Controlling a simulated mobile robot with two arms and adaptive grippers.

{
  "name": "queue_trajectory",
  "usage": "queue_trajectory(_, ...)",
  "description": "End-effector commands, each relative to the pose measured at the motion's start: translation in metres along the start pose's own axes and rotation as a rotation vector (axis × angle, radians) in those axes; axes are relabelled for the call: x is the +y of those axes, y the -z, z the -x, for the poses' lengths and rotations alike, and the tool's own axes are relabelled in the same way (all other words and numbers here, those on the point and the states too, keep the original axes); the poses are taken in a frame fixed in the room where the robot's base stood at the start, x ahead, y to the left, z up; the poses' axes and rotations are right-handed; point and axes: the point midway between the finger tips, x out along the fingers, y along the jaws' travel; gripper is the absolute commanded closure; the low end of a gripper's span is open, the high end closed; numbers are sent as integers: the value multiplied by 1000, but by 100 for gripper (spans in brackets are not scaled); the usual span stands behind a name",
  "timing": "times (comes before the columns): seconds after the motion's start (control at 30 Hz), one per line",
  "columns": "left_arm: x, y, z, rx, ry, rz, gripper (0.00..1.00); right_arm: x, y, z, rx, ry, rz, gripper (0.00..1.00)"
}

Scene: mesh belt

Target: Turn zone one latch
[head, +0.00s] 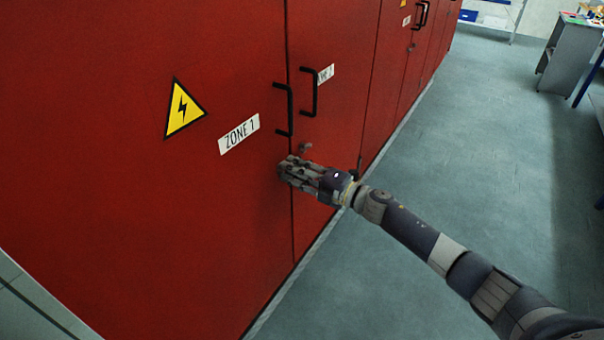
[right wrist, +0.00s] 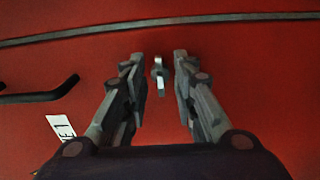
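The zone one latch (right wrist: 158,76) is a small grey metal piece on the red cabinet door (head: 230,60). In the right wrist view my right gripper (right wrist: 157,62) is open, with a finger on each side of the latch and a gap to both. I cannot tell its depth from the door. A white "ZONE 1" label (head: 239,134) is on the left door. My left gripper is not in view.
Black bar handles (head: 284,110) (head: 309,92) stand out from both doors above the gripper; one also shows in the right wrist view (right wrist: 42,94). A yellow warning triangle (head: 183,108) is on the left door. The grey floor (head: 480,160) is clear to the right, with a desk (head: 572,55) far back.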

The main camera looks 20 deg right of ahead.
Motion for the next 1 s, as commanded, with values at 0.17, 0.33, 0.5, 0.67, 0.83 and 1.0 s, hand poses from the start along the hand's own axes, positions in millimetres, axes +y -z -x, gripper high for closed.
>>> queue_trajectory(0.17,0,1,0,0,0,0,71,-1,0,22,-1,3,1,74)
queue_trajectory(0.33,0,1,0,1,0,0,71,-2,-1,58,-2,5,-1,74)
queue_trajectory(0.5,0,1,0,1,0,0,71,-2,-1,89,-2,4,0,74)
queue_trajectory(0.67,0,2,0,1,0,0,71,-1,-1,109,-1,2,-2,74)
queue_trajectory(0.83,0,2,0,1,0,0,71,-1,-1,118,-2,1,-1,74)
queue_trajectory(1.0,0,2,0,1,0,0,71,0,-1,119,-1,0,0,74)
